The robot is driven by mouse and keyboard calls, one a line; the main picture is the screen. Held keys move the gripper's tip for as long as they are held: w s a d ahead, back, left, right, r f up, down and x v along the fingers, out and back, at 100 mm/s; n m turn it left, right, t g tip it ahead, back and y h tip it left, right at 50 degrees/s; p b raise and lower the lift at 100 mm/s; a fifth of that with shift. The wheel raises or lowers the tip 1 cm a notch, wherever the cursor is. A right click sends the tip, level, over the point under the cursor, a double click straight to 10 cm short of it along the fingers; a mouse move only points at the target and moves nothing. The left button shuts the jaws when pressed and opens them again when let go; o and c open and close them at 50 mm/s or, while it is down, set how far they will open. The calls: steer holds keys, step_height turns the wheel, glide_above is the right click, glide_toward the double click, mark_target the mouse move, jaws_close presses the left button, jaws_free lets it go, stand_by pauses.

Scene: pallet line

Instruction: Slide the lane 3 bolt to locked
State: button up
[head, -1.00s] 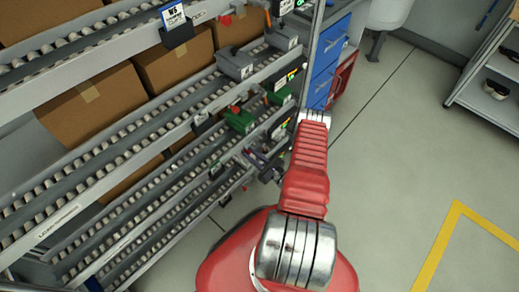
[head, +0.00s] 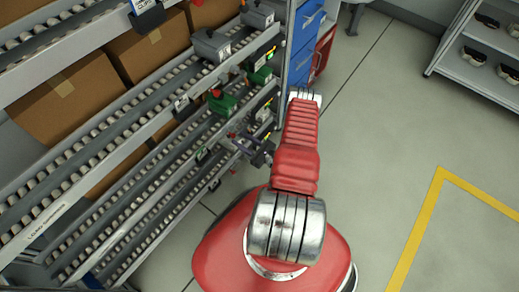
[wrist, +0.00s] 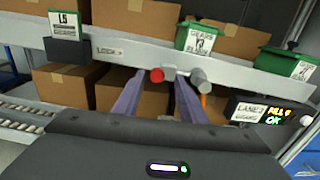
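The bolt on the grey rail shows in the wrist view as a red round knob (wrist: 157,75), a short metal piece and a grey cylindrical end (wrist: 199,77) to its right. A black sign reading "LANE 3 GUARD" (wrist: 268,112) with a lit display hangs to the lower right. My gripper (wrist: 159,88) is open, its two purple-grey fingers pointing at the rail. The red knob appears between the fingertips, and nothing is held. How far the tips are from it I cannot tell. In the head view my gripper (head: 258,150) is beside the rack's end.
Cardboard boxes (wrist: 65,85) stand on the roller lanes behind the rail. A blue drawer cabinet (head: 303,45) stands beyond the rack. Open floor (head: 390,130) lies to the right.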

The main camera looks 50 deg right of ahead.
steer(key=s+d, duration=0.1)
steer(key=s, duration=0.9)
steer(key=shift+s+d, duration=0.15)
steer(key=shift+s, duration=0.15)
stand_by(0.4)
